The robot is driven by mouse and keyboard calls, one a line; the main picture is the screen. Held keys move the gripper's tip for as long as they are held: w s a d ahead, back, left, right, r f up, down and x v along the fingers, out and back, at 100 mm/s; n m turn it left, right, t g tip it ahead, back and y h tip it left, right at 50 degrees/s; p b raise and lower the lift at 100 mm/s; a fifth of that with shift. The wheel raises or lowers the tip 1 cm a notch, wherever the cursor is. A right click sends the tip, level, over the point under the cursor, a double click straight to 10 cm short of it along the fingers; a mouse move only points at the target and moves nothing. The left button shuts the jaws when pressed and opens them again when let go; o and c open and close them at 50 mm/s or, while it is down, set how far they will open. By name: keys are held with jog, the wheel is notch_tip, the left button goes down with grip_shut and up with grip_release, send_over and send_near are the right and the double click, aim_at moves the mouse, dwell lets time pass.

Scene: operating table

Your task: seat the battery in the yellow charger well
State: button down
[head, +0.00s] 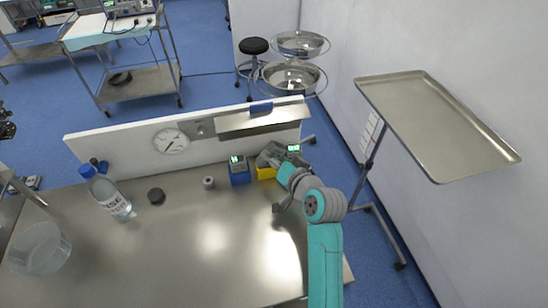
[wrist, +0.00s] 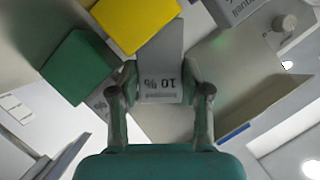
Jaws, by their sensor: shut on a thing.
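My gripper (wrist: 160,78) is shut on a grey block, the battery (wrist: 162,62), which carries an upside-down "10 %" label. One finger is on each side of it. In the wrist view the battery's far end overlaps the edge of the yellow charger (wrist: 135,22); I cannot tell whether it is in the well. In the head view the yellow charger (head: 266,173) stands near the table's back edge, partly hidden by my gripper (head: 271,155). The battery cannot be made out clearly there.
A blue charger (head: 239,175) with a green display stands left of the yellow one. Another green display (head: 293,148) is to the right. A green block (wrist: 78,67) shows in the wrist view. A bottle (head: 108,192) and clear bowl (head: 40,250) stand left. The table's middle is clear.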

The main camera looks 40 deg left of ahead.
jog(key=shift+d+r, duration=0.15)
jog(key=shift+r, duration=0.5)
notch_tip(320, 180, up, 6)
jog(key=s+d, duration=1.3)
jog(key=d, duration=0.2)
jog(key=shift+f, duration=0.15)
send_near(276, 145)
jog(key=w+a+r, duration=0.1)
jog(key=w+a, duration=0.1)
jog(key=a, duration=0.5)
jog(key=shift+f, duration=0.6)
jog(key=shift+w+a+f, duration=0.1)
jog(key=shift+a+f, duration=0.05)
jog(key=shift+f, duration=2.6)
jog(key=c, duration=0.5)
grip_release()
jog(key=shift+c, duration=0.2)
